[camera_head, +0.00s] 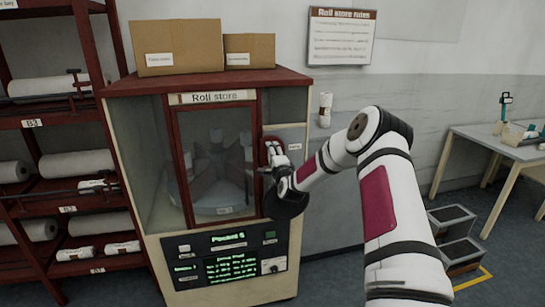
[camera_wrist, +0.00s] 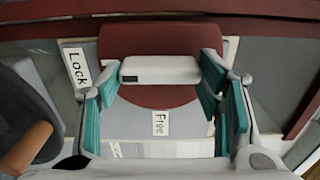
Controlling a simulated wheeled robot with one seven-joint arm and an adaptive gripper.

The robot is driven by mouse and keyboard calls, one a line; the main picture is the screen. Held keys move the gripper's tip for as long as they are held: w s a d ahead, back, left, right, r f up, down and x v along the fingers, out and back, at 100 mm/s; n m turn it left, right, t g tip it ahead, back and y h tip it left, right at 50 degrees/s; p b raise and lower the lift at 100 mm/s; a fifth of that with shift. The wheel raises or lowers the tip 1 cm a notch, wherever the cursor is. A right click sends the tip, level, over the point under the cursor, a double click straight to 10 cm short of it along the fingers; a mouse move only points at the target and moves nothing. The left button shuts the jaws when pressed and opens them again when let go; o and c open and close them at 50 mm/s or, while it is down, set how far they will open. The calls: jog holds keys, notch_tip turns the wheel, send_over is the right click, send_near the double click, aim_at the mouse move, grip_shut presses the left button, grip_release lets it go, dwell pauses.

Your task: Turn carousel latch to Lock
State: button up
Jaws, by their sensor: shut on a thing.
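The carousel latch is on the front right of the Roll store cabinet (camera_head: 222,97). In the wrist view it is a white bar (camera_wrist: 160,70) over a dark red round plate (camera_wrist: 160,40). A Lock label (camera_wrist: 76,67) is at the left of the plate, and a Free label (camera_wrist: 160,122) is below the bar. My gripper (camera_head: 274,158) is at the latch in the head view. In the wrist view my gripper's teal pads (camera_wrist: 160,82) are shut on the two ends of the bar, which lies about level in the picture. In the head view, my gripper partly hides the latch.
Behind the cabinet's glass door (camera_head: 215,155) is a round carousel. A control panel (camera_head: 225,258) with a lit green display is below. A shelf of rolls (camera_head: 75,165) stands at the left.

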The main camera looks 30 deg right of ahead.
jog(key=o, duration=1.2)
jog(key=shift+c, duration=0.2)
jog(key=v, duration=1.2)
